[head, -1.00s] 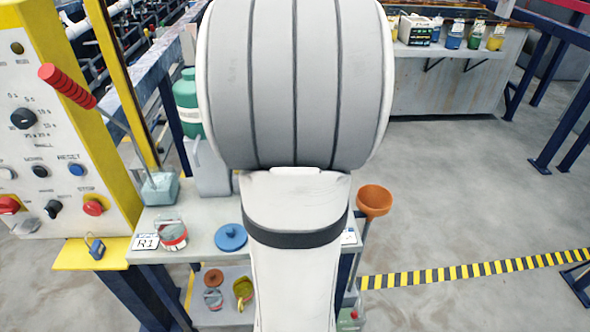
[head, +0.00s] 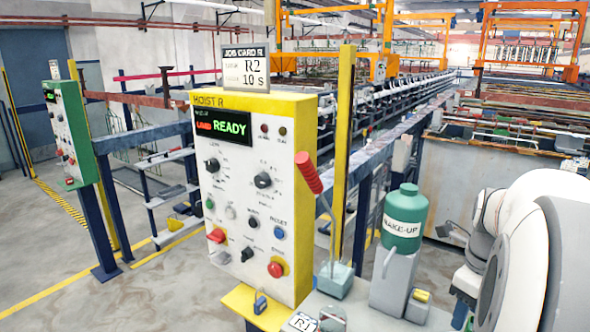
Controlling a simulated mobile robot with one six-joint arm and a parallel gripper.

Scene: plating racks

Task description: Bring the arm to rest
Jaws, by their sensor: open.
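My arm is folded at the right edge of the head view, with its large white link in front and smaller grey wrist joints behind it. My gripper (head: 463,312) shows only in part at the bottom right, below the wrist. It is open, and I see nothing held in it. Its fingertips are small and partly hidden by the arm and the frame edge.
A red-handled lever (head: 308,172) and a green MAKE-UP bottle (head: 404,220) stand close left of my arm. Open floor (head: 150,305) lies at the left.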

